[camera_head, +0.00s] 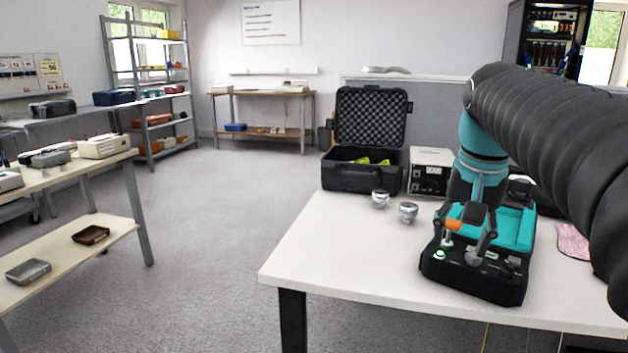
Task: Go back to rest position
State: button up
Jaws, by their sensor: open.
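My gripper (464,247) hangs from my arm, fingers pointing down, over the front of a black calibration device (478,277) with a teal tray top. The fingers are spread apart. An orange and grey part shows between or beside them; I cannot tell whether it belongs to the gripper. A lit green button (439,254) shows on the device's front left, just left of the fingers. My arm hides part of the device's back and the table behind it.
The device stands on a white table (330,240). Two metal cylinders (408,212) stand left of my gripper. Behind are an open black foam-lined case (362,178) and a grey instrument box (430,172). A pink cloth (572,242) lies right. The table's front left is clear.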

jog(key=s+a+f+n+t, duration=0.1)
jog(key=s+a+f+n, duration=0.1)
jog(key=s+f, duration=0.5)
jog(key=s+a+f+n+t, duration=0.2)
jog(key=s+a+f, duration=0.3)
jog(key=f, duration=0.5)
jog(key=shift+s+a+f+n, duration=0.25)
jog(key=shift+s+n, duration=0.35)
jog(key=shift+s, duration=0.55)
